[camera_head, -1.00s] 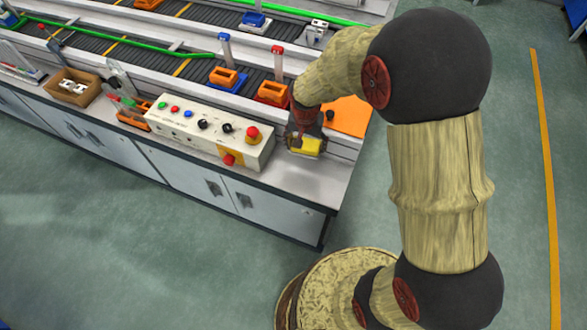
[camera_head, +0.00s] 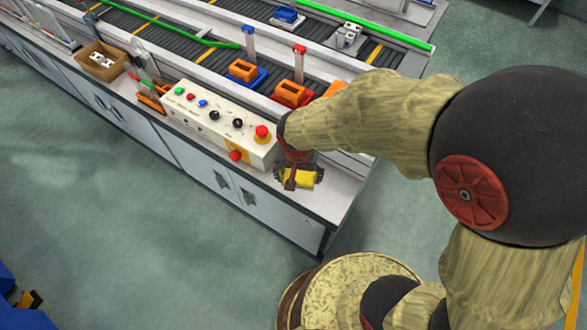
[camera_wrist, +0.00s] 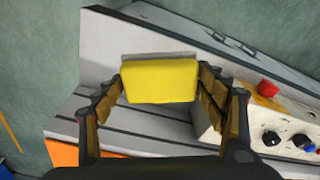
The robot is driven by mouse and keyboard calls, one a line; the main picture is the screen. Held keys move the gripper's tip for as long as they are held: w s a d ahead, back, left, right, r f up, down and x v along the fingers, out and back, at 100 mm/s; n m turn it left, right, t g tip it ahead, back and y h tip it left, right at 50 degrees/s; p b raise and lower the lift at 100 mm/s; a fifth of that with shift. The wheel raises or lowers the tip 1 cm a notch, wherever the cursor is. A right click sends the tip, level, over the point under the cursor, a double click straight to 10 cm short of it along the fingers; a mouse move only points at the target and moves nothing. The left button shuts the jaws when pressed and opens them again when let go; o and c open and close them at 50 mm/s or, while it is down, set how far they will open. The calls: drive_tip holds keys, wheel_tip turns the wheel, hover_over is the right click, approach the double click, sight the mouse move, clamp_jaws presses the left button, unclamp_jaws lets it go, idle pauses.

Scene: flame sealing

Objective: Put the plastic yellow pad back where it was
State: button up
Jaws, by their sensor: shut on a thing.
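The yellow plastic pad (camera_wrist: 160,81) is between the two fingers of my gripper (camera_wrist: 160,88) in the wrist view. In the head view, my gripper (camera_head: 298,180) is shut on the yellow pad (camera_head: 299,179) near the right end of the grey bench (camera_head: 336,190), to the right of the control box. I cannot tell from the frames whether the pad touches the bench top.
The control box (camera_head: 205,120) with its red emergency button (camera_head: 262,132) stands close to my gripper's left. Orange blocks (camera_head: 291,94) sit on the conveyor behind. A cardboard box (camera_head: 102,60) is farther left. Bare bench top lies right of the pad.

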drive_tip(key=w+f+b, duration=0.1)
drive_tip(key=w+f, duration=0.1)
drive_tip(key=w+f+b, duration=0.1)
drive_tip(key=w+f, duration=0.1)
drive_tip(key=w, duration=0.1)
drive_tip(key=w+a+f+b, duration=0.1)
drive_tip(key=w+f, duration=0.1)
drive_tip(key=w, duration=0.1)
drive_tip(key=shift+w+f, duration=0.1)
drive_tip(key=shift+f, duration=0.3)
drive_tip(key=shift+w+f+b, duration=0.2)
drive_tip(key=shift+f+b, duration=0.3)
drive_tip(key=shift+f, duration=0.5)
drive_tip(key=shift+w+f+b, duration=0.2)
drive_tip(key=shift+f+b, duration=0.3)
drive_tip(key=shift+f, duration=0.45)
drive_tip(key=shift+f, duration=0.2)
drive_tip(key=o, duration=0.8)
drive_tip(key=shift+o, duration=0.2)
drive_tip(key=shift+r, duration=0.1)
wheel_tip(320, 180, up, 12)
drive_tip(key=s+p, duration=0.1)
drive_tip(key=p, duration=0.3)
drive_tip(key=shift+s+a+p, duration=0.25)
drive_tip(key=shift+s+p, duration=0.05)
drive_tip(key=shift+s, duration=0.05)
